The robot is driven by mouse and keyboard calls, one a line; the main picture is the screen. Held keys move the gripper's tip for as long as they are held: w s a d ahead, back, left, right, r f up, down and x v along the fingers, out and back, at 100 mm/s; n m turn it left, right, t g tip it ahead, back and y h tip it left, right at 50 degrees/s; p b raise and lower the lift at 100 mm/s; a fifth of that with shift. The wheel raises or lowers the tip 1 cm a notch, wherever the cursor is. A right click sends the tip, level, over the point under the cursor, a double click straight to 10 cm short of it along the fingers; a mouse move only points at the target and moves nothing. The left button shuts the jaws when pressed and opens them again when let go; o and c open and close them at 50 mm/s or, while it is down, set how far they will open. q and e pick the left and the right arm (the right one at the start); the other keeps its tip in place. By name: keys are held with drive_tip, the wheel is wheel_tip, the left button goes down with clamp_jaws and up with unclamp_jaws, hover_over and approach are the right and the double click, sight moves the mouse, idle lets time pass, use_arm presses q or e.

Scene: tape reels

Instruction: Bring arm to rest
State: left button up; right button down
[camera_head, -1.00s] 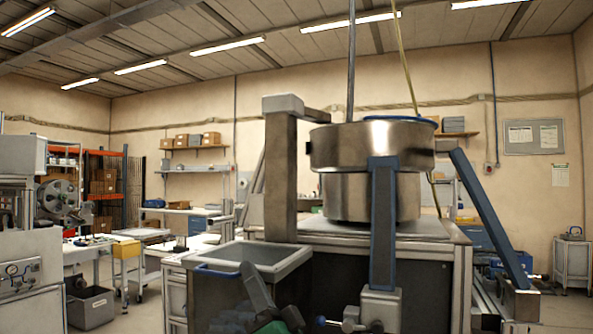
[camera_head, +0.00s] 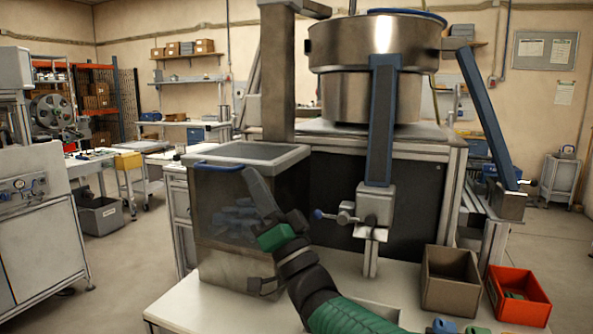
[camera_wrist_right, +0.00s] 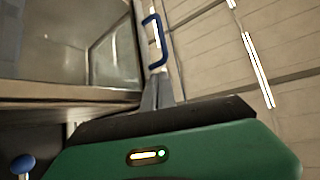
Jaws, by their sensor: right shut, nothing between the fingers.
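My right arm comes in from the bottom of the head view, with a ribbed green sleeve and dark wrist links. My right gripper (camera_head: 250,172) has a green body and grey fingers. It points up, shut and empty, in front of the clear-walled bin (camera_head: 215,222) as seen from the head. Its fingers also show in the right wrist view (camera_wrist_right: 160,85), just below the bin's blue handle (camera_wrist_right: 154,42) in the picture. I cannot tell how far the fingertips are from the bin. My left gripper is not in view.
A white table (camera_head: 180,308) lies in front, with a brown bin (camera_head: 450,282) and a red bin (camera_head: 520,296) on the right. A steel bowl feeder (camera_head: 375,65) with a blue-edged chute (camera_head: 381,120) stands behind. A small clamp-like fixture (camera_head: 375,205) stands right of my gripper.

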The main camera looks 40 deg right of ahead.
drive_tip(key=s+p, duration=0.1)
drive_tip(key=s, duration=1)
drive_tip(key=shift+s+d+r+p, duration=0.15)
drive_tip(key=shift+d+r+p, duration=0.15)
drive_tip(key=shift+r+p, duration=0.05)
